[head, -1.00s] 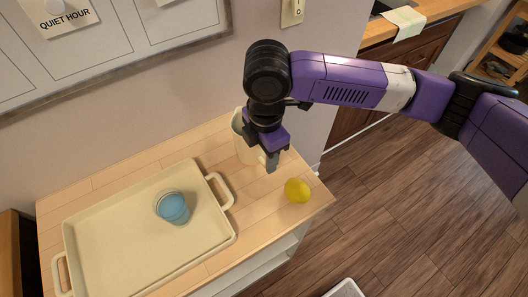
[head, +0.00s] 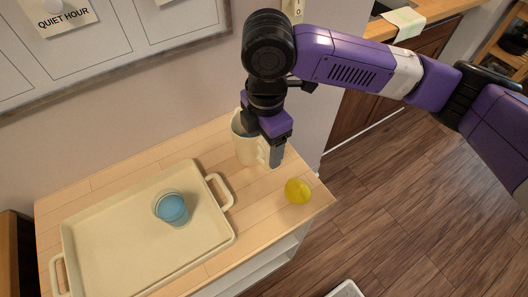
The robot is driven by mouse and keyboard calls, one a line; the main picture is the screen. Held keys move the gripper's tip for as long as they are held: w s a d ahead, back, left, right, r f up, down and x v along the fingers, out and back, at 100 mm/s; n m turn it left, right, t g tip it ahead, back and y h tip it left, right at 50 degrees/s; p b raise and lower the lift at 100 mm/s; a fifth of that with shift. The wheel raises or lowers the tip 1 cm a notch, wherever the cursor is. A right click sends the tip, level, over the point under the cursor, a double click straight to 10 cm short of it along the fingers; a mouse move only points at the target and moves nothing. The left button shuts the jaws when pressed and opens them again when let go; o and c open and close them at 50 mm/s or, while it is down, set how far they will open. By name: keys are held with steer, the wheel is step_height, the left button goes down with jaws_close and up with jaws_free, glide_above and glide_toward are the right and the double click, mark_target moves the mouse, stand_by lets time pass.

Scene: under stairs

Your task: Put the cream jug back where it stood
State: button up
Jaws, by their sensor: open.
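The cream jug (head: 244,150) stands upright on the wooden table top, near the wall and to the right of the tray. Its handle shows on its right side. My gripper (head: 268,145) is open, pointing down over the jug at its handle side. One grey finger shows just right of the handle. The other finger is hidden, and so is part of the jug's rim, behind the gripper. I cannot tell whether a finger touches the jug.
A cream tray (head: 110,254) with raised handles lies to the left, with a blue cup (head: 172,208) on it. A yellow lemon (head: 297,191) lies in front of the jug, near the table's right edge. The wall with a framed board (head: 120,50) rises behind.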

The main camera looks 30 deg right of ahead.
step_height(320, 180, up, 8)
steer(key=shift+s+f+b, duration=0.15)
steer(key=shift+f+b, duration=0.05)
steer(key=shift+b, duration=0.1)
